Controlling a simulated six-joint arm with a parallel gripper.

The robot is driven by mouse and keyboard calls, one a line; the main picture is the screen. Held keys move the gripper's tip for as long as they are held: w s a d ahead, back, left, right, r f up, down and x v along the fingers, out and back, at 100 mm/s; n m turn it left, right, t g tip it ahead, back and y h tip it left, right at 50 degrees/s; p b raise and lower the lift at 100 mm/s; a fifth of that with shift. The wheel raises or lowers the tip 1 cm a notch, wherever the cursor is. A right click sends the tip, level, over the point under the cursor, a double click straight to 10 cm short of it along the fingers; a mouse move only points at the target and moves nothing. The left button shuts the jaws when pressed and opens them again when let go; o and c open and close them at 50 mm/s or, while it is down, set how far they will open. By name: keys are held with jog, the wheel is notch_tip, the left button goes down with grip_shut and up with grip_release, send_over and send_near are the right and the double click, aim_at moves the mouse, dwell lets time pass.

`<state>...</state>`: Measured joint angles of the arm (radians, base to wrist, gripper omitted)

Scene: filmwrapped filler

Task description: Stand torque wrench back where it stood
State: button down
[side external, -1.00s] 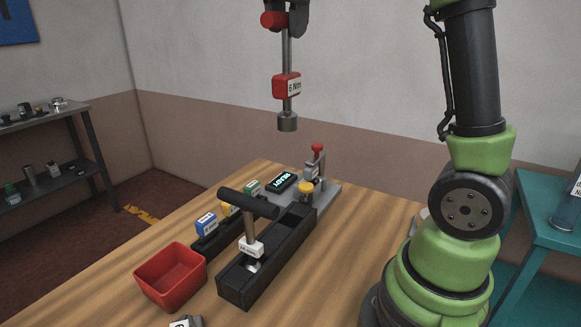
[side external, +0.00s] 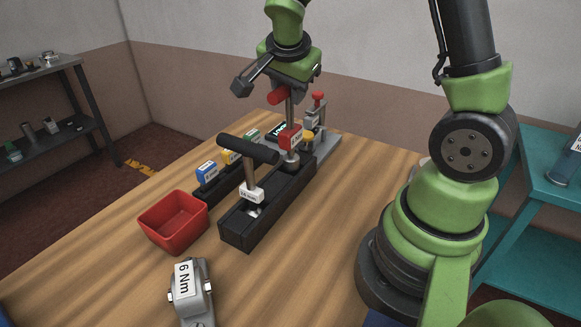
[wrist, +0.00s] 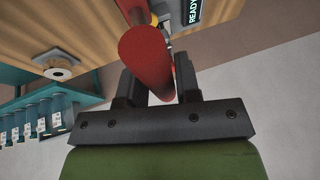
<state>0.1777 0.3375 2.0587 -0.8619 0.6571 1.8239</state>
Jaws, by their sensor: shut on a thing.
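The torque wrench with a red handle, steel shaft and red "6 Nm" tag (side external: 290,138) hangs upright from my gripper (side external: 281,93). Its socket end is at the far part of the black rack (side external: 262,218); I cannot tell whether it is seated or just above. In the wrist view, the red handle (wrist: 146,58) lies between the two dark fingers of my gripper (wrist: 158,80), which are shut on it. A second wrench with a black handle (side external: 247,149) and white tag stands, slightly tilted, in the near part of the rack.
A red bin (side external: 174,222) stands left of the rack. Blue, yellow and green tagged items (side external: 207,172) line a black strip behind. A grey "6 Nm" block (side external: 190,290) is in front. A red-topped fixture (side external: 318,110) stands beyond the wrench.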

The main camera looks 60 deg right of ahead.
aim_at(291, 128)
jog(key=f, duration=0.4)
jog(key=shift+s, duration=0.3)
jog(key=shift+w, duration=0.1)
jog(key=c, duration=0.8)
grip_release()
jog(key=v, duration=1.2)
jog(key=s+a+r+n+t+y, duration=0.1)
jog(key=s+a+n+y, duration=0.1)
jog(key=s+a+n, duration=0.1)
jog(key=s+a+r+n+t+y, duration=0.1)
jog(key=s+a+n+t+y, duration=0.1)
jog(key=s+n, duration=0.3)
jog(key=s+a+r+n+t+y, duration=0.1)
jog(key=s+a+r+n+y, duration=0.1)
jog(key=s+a+n, duration=0.2)
jog(key=shift+s+a+n+t+y, duration=0.1)
jog(key=shift+n+t+y, duration=0.25)
jog(key=shift+n, duration=0.85)
